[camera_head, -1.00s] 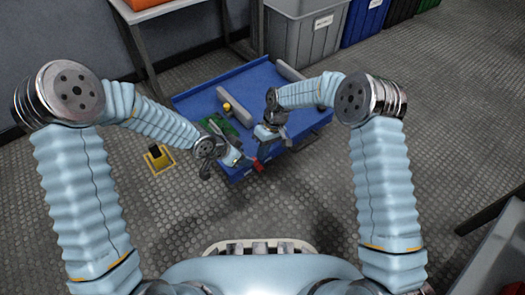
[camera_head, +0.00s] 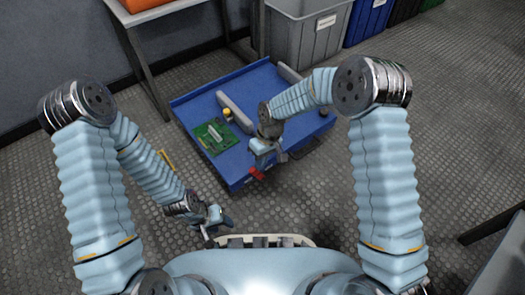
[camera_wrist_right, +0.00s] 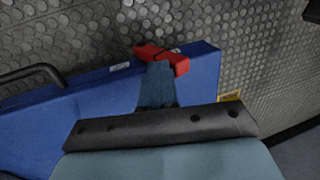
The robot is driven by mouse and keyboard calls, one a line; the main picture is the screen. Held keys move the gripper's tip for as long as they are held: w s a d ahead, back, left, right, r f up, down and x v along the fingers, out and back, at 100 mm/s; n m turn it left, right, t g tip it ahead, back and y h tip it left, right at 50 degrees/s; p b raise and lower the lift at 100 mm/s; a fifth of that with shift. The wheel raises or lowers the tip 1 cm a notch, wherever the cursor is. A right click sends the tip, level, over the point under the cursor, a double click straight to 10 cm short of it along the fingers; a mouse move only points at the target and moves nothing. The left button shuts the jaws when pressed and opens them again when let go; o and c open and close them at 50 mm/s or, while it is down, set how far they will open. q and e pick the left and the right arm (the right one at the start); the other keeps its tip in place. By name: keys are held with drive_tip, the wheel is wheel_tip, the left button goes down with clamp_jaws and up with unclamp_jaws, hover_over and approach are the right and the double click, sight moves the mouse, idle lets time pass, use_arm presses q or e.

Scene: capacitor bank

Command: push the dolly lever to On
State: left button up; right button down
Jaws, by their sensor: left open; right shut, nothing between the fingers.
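The blue dolly (camera_head: 200,105) stands on the floor ahead of me. Its red lever (camera_head: 257,174) is at the front edge, and it also shows in the right wrist view (camera_wrist_right: 163,57). My right gripper (camera_head: 264,158) is shut and empty, just above and behind the lever in the head view. In the wrist view its fingers (camera_wrist_right: 157,84) reach the lever and overlap it; I cannot tell whether they touch. The On marking cannot be read. My left gripper (camera_head: 214,220) is open and empty, low in front of my base, apart from the dolly.
A green circuit board (camera_head: 214,136) and a grey bar (camera_head: 233,110) lie on the dolly. A dark handle (camera_wrist_right: 32,74) is on its side in the wrist view. A table (camera_head: 150,13) and grey bin (camera_head: 304,32) stand behind.

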drive_tip(key=shift+s+a, duration=0.2)
drive_tip(key=shift+r, duration=0.1)
drive_tip(key=p+v, duration=0.3)
drive_tip(key=v, duration=1.1)
drive_tip(key=s+d+f+m+t+y, duration=0.1)
drive_tip(key=s+d+f+m, duration=0.3)
drive_tip(key=s+f, duration=0.5)
drive_tip(key=s+d+f+m+t+y, duration=0.1)
drive_tip(key=s+d+f+m, duration=0.35)
drive_tip(key=s+f, duration=0.5)
wheel_tip(320, 180, up, 13)
drive_tip(key=s+p, duration=0.1)
drive_tip(key=p, duration=1.2)
drive_tip(key=shift+s+d+f+p, duration=0.15)
drive_tip(key=shift+s+d+p, duration=0.05)
drive_tip(key=shift+p, duration=0.2)
